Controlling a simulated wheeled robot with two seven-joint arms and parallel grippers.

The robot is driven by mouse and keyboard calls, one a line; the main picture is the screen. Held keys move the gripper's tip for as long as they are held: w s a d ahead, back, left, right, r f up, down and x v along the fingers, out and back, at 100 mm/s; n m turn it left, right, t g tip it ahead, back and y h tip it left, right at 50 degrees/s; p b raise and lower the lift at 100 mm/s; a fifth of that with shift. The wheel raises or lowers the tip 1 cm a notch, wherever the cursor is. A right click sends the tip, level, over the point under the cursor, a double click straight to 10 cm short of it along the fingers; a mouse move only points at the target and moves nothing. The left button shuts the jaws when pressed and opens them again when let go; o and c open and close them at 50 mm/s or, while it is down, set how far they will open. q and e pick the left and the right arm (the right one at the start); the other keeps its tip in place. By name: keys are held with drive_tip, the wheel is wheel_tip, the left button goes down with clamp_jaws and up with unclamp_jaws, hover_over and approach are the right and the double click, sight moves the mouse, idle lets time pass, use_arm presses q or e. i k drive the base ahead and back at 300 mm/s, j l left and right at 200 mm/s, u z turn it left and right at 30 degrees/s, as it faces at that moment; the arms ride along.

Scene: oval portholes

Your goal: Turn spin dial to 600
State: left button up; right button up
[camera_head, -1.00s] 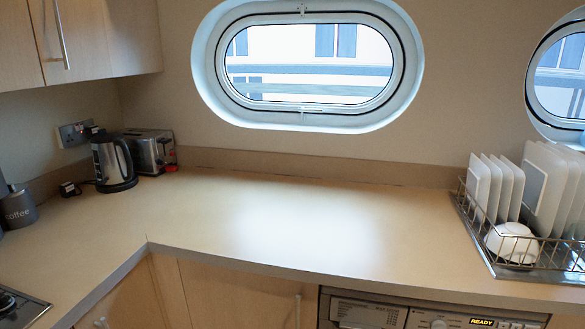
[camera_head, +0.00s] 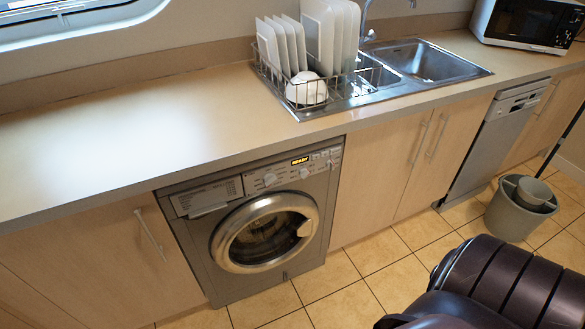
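The washing machine (camera_head: 262,235) stands under the counter, with its round door (camera_head: 264,232) shut. Its control panel runs along the top. A larger-looking dial (camera_head: 270,179) sits left of centre on the panel and another dial (camera_head: 304,173) sits to its right. A lit display (camera_head: 300,161) above them reads READY. The dial markings are too small to read, so I cannot tell which one is the spin dial or where it points. Neither of my grippers is in view.
The counter (camera_head: 110,140) is bare at the left. A dish rack (camera_head: 345,86) with plates and a white bowl (camera_head: 306,90) stands beside the sink (camera_head: 428,60). A grey bin (camera_head: 521,208) stands on the tiled floor (camera_head: 345,300) at the right. Floor shows before the machine.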

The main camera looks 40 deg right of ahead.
sight(330, 163)
drive_tip(key=l+z, duration=0.1)
drive_tip(key=z, duration=0.85)
drive_tip(key=i+l+z, duration=0.1)
drive_tip(key=z, duration=0.4)
